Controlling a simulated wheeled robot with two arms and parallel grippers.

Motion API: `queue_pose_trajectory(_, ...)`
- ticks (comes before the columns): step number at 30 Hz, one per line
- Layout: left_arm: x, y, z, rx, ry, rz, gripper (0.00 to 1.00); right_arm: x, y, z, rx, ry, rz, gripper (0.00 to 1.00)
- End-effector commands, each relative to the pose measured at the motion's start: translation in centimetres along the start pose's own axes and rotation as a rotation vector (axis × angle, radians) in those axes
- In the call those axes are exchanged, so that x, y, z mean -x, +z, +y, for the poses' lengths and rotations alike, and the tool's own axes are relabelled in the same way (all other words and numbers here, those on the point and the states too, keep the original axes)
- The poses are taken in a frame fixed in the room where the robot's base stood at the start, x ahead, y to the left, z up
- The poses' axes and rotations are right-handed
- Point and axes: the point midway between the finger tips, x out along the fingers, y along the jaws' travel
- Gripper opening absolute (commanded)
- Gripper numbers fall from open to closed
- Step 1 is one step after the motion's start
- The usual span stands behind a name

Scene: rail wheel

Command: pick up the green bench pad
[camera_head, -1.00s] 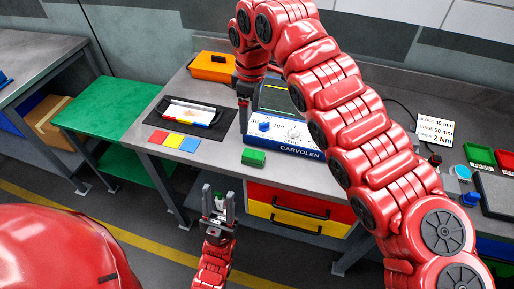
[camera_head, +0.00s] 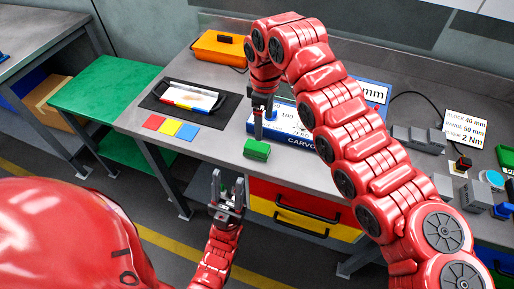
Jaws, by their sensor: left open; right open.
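The green bench pad, a small green block (camera_head: 257,150), lies on the grey bench (camera_head: 222,150) near its front edge, in front of the blue and white CARVOLEN device (camera_head: 292,128). My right gripper (camera_head: 259,132) points down just behind the green pad, in front of the device's left part. Its fingers look apart from the pad, and nothing shows between them. My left gripper (camera_head: 229,190) is open and empty, pointing up in front of the bench's front edge, below the pad in the picture.
Red, yellow and blue cards (camera_head: 171,127) and a black tray (camera_head: 165,87) lie left of the pad. An orange case (camera_head: 219,46) stands behind. Red and yellow drawers (camera_head: 290,200) are under the bench. A green-topped table (camera_head: 103,88) stands at left. Grey blocks (camera_head: 419,138) lie at right.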

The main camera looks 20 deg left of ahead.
Motion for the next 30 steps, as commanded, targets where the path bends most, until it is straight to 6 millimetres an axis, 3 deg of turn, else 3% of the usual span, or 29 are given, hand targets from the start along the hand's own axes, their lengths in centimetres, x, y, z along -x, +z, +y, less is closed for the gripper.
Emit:
queue_pose_trajectory(9, -2.1, -0.3, -0.1, 0.000, 0.000, 0.000, 0.47, -5.5, 0.0, -0.1, 0.000, -0.005, -0.004, 0.91)
queue_pose_trajectory(15, -2.7, -0.4, -0.1, 0.000, 0.000, 0.000, 0.47, -7.0, -0.2, 0.0, 0.001, 0.000, 0.000, 0.91)
queue_pose_trajectory(21, -5.0, -0.8, -0.2, 0.000, 0.000, 0.000, 0.47, -9.6, -1.0, -0.2, 0.003, -0.006, -0.004, 0.91)
queue_pose_trajectory(24, -5.3, -0.9, -0.3, 0.000, 0.000, 0.000, 0.47, -11.3, -0.9, -0.1, 0.001, -0.006, -0.004, 0.91)
queue_pose_trajectory(30, -5.3, -0.9, -0.3, 0.000, 0.000, 0.000, 0.47, -12.2, -1.0, 0.2, -0.001, 0.002, 0.000, 0.91)
